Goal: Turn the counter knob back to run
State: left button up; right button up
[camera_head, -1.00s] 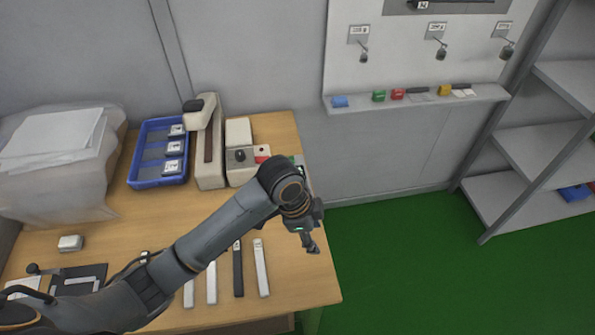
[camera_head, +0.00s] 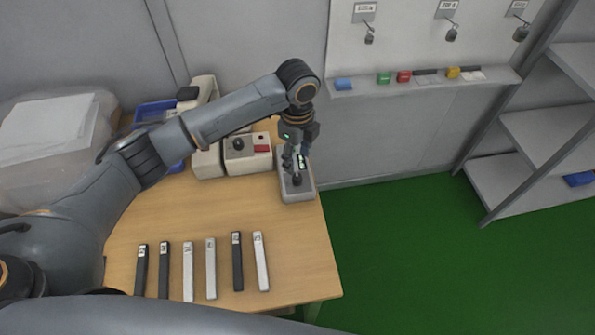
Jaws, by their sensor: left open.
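The counter (camera_head: 300,194) is a small grey box at the right edge of the wooden table. It has a dark knob (camera_head: 297,181) on its top and a small lit green display (camera_head: 303,162) behind the knob. My left gripper (camera_head: 293,164) points down just above and behind the knob, with its fingers open. It partly hides the display and the back of the counter. I cannot tell whether a fingertip touches the knob, and the knob's setting is too small to read. My right gripper is not in view.
A cream device (camera_head: 208,165) with a dark knob and red button stands left of the counter. Several black and light strips (camera_head: 211,268) lie along the table front. A blue tray (camera_head: 152,112) is partly hidden behind my arm. The middle of the table (camera_head: 215,210) is clear.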

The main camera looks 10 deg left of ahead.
aim_at(297, 177)
pick_arm(q)
notch_tip(297, 177, down, 8)
jog(key=shift+f+p, duration=0.1)
jog(key=shift+p, duration=0.3)
jog(key=shift+c, duration=0.2)
grip_shut()
